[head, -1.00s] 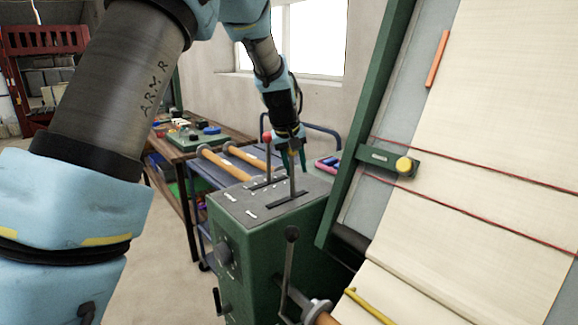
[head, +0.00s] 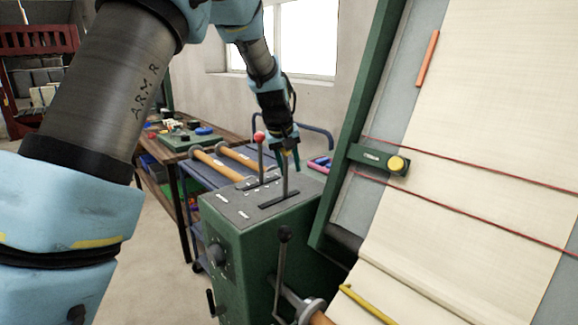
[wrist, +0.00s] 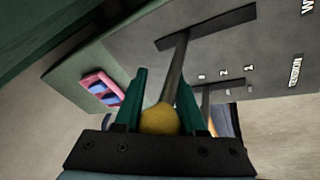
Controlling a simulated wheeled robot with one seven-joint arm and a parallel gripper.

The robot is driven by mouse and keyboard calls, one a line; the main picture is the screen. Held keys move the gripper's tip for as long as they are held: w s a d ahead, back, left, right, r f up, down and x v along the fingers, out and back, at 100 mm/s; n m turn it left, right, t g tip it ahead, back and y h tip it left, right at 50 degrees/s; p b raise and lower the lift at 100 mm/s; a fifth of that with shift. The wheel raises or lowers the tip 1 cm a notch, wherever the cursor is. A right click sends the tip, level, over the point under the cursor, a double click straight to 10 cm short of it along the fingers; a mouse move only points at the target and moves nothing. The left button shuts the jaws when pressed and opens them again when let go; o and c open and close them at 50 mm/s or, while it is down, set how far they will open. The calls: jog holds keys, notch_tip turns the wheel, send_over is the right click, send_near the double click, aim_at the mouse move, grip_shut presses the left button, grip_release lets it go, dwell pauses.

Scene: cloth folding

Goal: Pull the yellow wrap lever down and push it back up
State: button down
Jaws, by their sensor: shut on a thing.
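The yellow wrap lever's round knob (wrist: 160,121) sits between the two green fingers of my gripper (wrist: 160,105) in the wrist view. The fingers are shut on it. The lever's grey rod runs from the knob to a dark slot in the panel. In the head view my gripper (head: 287,152) is at the top of this lever's rod (head: 285,180), above the green control box (head: 270,245), and hides the knob. The rod stands close to upright there. A second lever with a red knob (head: 259,137) stands to its left.
A green frame with cream cloth (head: 480,130) and red cords stands at the right, close to my gripper. It carries a yellow knob (head: 397,165). A dark-knobbed crank (head: 284,234) stands in front of the box. A blue cart with wooden rollers (head: 210,165) is behind.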

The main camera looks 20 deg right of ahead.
jog(key=shift+s+d+f, duration=0.1)
jog(key=shift+s+f, duration=0.35)
jog(key=c, duration=0.8)
grip_release()
jog(key=shift+o, duration=1.2)
jog(key=shift+w+r, duration=0.2)
jog(key=shift+r, duration=0.35)
jog(key=b+v, duration=0.2)
jog(key=v, duration=0.8)
